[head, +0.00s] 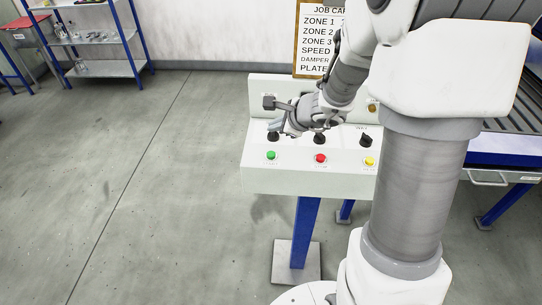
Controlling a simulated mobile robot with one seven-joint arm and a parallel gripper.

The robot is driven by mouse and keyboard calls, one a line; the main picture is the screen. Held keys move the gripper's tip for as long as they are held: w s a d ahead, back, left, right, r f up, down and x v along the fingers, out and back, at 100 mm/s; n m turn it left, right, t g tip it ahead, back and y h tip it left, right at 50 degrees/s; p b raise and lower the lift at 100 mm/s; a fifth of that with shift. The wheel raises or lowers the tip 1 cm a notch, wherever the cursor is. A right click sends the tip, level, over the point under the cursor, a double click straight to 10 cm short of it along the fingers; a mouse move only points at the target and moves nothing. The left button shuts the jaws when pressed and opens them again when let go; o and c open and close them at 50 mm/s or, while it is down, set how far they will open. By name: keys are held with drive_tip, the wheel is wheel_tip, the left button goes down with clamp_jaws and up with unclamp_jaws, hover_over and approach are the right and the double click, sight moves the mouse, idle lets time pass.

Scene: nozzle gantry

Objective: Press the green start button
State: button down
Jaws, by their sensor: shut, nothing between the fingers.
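The green start button (271,155) sits at the left of the front row on the white control console (258,180). It shows clear of my arm. A gap shows between the gripper and the green button in this view. The exact height of the fingertips over the panel cannot be told.
A red button (320,158) and a yellow button (369,161) share the front row. Black knobs (319,139) (366,141) stand behind them. A job card (314,45) stands behind the console. A blue shelf rack (98,40) is far left. The floor left is clear.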

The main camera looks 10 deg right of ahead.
drive_tip(key=b, duration=0.4)
hover_over(274, 156)
wheel_tip(274, 156, down, 6)
drive_tip(key=shift+r, duration=0.25)
drive_tip(key=shift+d+f+b, duration=0.1)
drive_tip(key=shift+f+b, duration=0.55)
drive_tip(key=shift+b, duration=0.2)
drive_tip(key=shift+f, duration=0.1)
idle(0.7)
drive_tip(key=shift+f+b, duration=0.35)
drive_tip(key=shift+b, duration=0.25)
drive_tip(key=shift+f+b, duration=0.45)
drive_tip(key=shift+b, duration=0.15)
idle(0.5)
idle(0.3)
drive_tip(key=shift+r+p, duration=0.7)
drive_tip(key=shift+r, duration=0.2)
drive_tip(key=shift+r, duration=0.1)
